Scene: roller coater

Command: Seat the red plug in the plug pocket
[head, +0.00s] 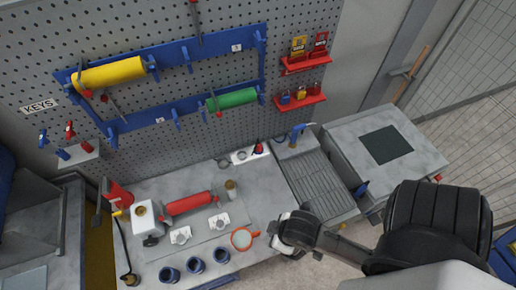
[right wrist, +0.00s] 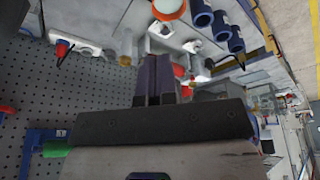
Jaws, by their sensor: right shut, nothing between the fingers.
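A small red piece with a black part, which looks like the red plug (head: 259,148), is at the right end of a pale plate (head: 240,157) at the back of the bench. It also shows in the right wrist view (right wrist: 62,48). Whether it sits in or on the plate is too small to tell. Dark round marks show on the plate; I cannot tell which is the plug pocket. My right gripper (right wrist: 155,98) is shut and empty, apart from the red piece. In the head view my right wrist is over the bench's front right. My left gripper is out of view.
A red roller (head: 190,203) lies on the bench with pale fixtures beside it. An orange-rimmed cup (head: 242,239) and blue cups (head: 195,266) stand in front. A grey ribbed tray (head: 312,180) is at the right. The pegboard (head: 200,60) rises behind.

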